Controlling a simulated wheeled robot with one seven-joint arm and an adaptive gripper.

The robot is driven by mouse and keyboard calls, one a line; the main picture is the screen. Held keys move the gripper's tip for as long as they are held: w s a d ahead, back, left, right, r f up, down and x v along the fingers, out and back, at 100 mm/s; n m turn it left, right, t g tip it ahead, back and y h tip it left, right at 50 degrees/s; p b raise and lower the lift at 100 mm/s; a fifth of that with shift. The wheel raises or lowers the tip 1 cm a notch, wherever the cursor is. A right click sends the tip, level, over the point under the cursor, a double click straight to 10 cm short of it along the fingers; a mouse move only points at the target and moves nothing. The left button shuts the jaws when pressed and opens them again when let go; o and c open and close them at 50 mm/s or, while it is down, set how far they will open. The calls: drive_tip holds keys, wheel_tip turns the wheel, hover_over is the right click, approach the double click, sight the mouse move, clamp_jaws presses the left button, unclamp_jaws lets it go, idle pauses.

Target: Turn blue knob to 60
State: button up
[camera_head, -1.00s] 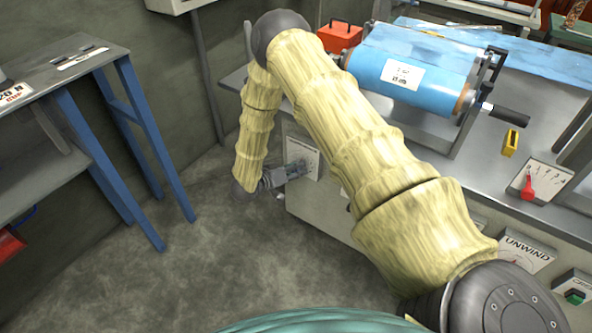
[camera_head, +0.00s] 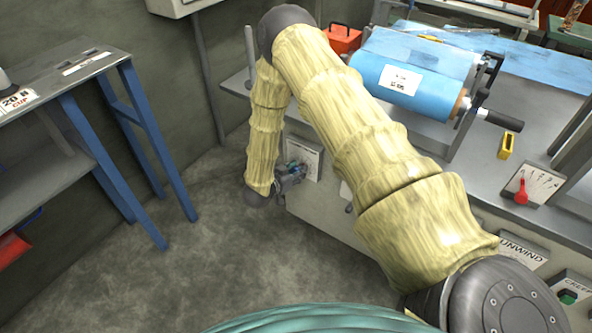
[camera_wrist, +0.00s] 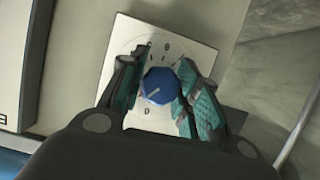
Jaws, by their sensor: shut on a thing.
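The blue knob (camera_wrist: 160,86) sits on a white dial plate (camera_wrist: 128,34) in the wrist view. A pale line on the knob's face slants toward the lower left. My gripper (camera_wrist: 161,90) is shut on the knob, with one teal-padded finger on each side. The fingers hide parts of the dial, and its marks are too small and tilted to read. In the head view my gripper (camera_head: 294,172) is at the cabinet's left end, in front of the dial plate (camera_head: 312,156). The knob itself is mostly hidden there.
A workbench with a blue film roll (camera_head: 405,85) and crank stands right of my arm. A red-lever dial (camera_head: 528,186) and an UNWIND panel (camera_head: 520,250) are on the right. A blue-legged table (camera_head: 150,140) stands left. The floor between is clear.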

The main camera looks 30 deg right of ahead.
drive_tip(key=shift+m+t+y, duration=0.3)
drive_tip(key=shift+m+t, duration=0.8)
drive_tip(key=shift+m, duration=0.4)
drive_tip(key=o, duration=1)
drive_tip(key=v, duration=1.2)
